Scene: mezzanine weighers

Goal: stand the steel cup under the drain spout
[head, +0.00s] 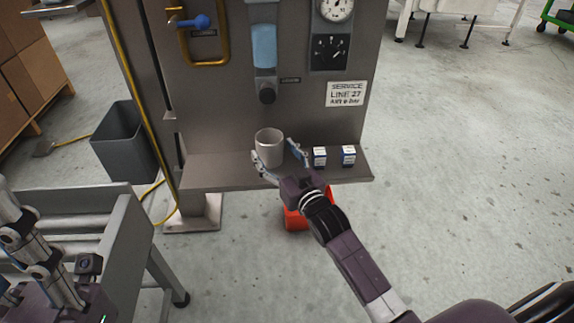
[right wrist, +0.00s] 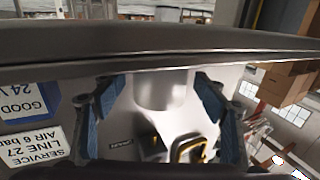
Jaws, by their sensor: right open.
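The steel cup (head: 269,147) stands upright on the grey shelf (head: 215,172) of the service panel. In the head view it appears below the dark drain spout (head: 267,93); I cannot tell whether it is exactly in line. My right gripper (head: 275,154) is open at the shelf, one finger on each side of the cup. In the right wrist view, which is upside down, the cup (right wrist: 163,90) lies between the blue finger pads with gaps on both sides. My left gripper (head: 45,255) is at the lower left, and its jaws are unclear.
Two small blue-and-white boxes (head: 348,156) stand on the shelf right of the right gripper. A blue sight glass (head: 264,46) is above the spout. A red object (head: 294,218) is under the shelf. A grey bin (head: 125,142) and a roller conveyor (head: 125,225) are at left.

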